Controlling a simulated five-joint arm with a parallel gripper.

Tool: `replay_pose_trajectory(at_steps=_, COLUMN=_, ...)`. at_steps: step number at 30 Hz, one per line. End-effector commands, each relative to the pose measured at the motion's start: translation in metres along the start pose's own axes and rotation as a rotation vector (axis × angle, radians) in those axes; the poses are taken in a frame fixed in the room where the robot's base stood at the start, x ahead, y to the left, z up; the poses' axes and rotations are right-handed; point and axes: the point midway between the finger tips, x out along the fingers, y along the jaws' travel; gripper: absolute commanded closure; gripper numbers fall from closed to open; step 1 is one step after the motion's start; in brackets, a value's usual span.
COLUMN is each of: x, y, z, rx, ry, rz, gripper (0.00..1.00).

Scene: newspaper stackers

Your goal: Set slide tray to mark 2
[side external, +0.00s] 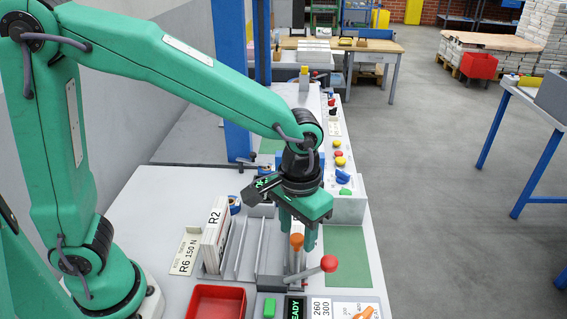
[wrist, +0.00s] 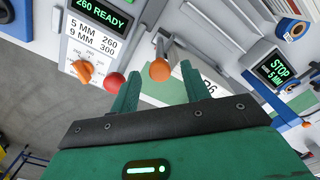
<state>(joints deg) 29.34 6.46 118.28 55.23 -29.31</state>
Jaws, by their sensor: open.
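My gripper (side external: 299,236) points down over the bench, with its two green fingers apart. An orange knob (side external: 297,241) on a stem shows by the fingers; in the wrist view the orange knob (wrist: 159,70) appears between the fingertips (wrist: 160,74). I cannot tell whether a finger touches it. A lever with a red ball (side external: 329,263) is close by; the red ball (wrist: 115,81) shows beside the left finger in the wrist view. Grey upright dividers (side external: 240,245) stand left of the gripper. I cannot tell which part is the slide tray, and no mark 2 is legible.
A red bin (side external: 216,305) is at the front. White boards labelled R2 (side external: 213,240) stand beside the dividers. A READY display (side external: 294,307) and an orange dial (wrist: 84,70) are near the levers. A green mat (side external: 347,255) is clear. A blue post (side external: 231,80) rises behind.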

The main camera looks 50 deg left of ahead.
Motion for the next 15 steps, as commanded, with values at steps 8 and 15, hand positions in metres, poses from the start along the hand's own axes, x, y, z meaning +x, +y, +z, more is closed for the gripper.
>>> replay_pose_trajectory(at_steps=8, x=0.0072, y=-0.0001, z=0.0000, rx=0.000, ry=0.000, rz=0.000, gripper=0.54)
replay_pose_trajectory(at_steps=15, x=0.0069, y=-0.0001, z=0.0001, rx=0.000, ry=0.000, rz=0.000, gripper=0.75)
